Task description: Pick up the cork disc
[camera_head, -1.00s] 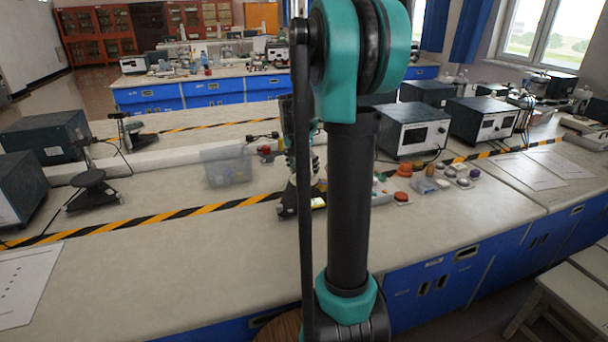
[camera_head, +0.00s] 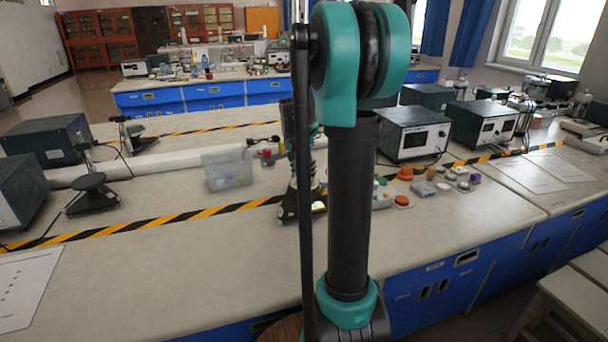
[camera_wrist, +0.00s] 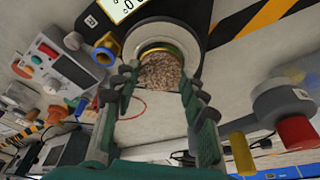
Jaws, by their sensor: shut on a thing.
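The cork disc (camera_wrist: 162,73) is brown and speckled. In the wrist view it sits between the two fingers of my gripper (camera_wrist: 152,92), which is shut on it. A pale round rim with a gold edge (camera_wrist: 165,47) shows just behind the disc; I cannot tell whether they touch. In the head view my gripper (camera_head: 289,212) is low over the bench, left of my arm's dark link, and the disc cannot be made out there.
A lit display (camera_wrist: 122,8) is beside the round rim. Several small coloured items and a grey instrument (camera_wrist: 62,62) are close by. A clear bin (camera_head: 228,170) stands left of my gripper, and bare bench (camera_head: 200,270) lies in front.

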